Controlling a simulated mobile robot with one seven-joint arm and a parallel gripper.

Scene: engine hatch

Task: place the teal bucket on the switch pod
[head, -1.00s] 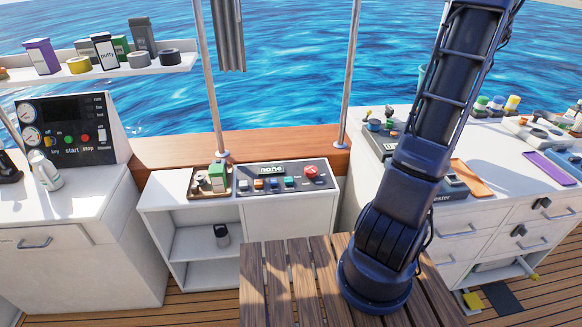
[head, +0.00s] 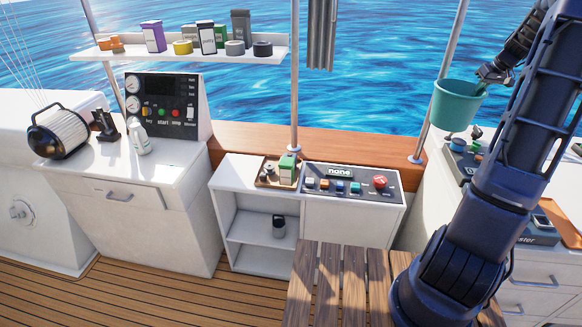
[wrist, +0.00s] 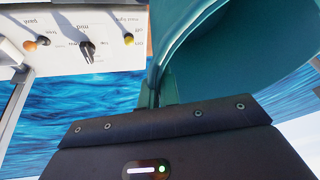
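The teal bucket (head: 456,106) hangs in the air at the upper right of the head view, upright or nearly so, in front of the sea. My gripper (head: 484,84) is shut on its right rim. In the wrist view the bucket (wrist: 225,50) fills the upper right, its wall pinched between the fingers (wrist: 158,92). No label reads "switch pod", so I cannot tell for sure which unit it is. A panel with a dark selector knob (wrist: 87,48) shows at the wrist view's upper left. A knobbed unit (head: 456,160) stands below the bucket, partly hidden by my arm.
A button console (head: 350,182) with a "none" display and a red button sits on the low white shelf, beside a wooden tray (head: 262,183). A metal pole (head: 440,80) stands just left of the bucket. A start/stop panel (head: 164,100) and a lantern-like drum (head: 58,132) are at left.

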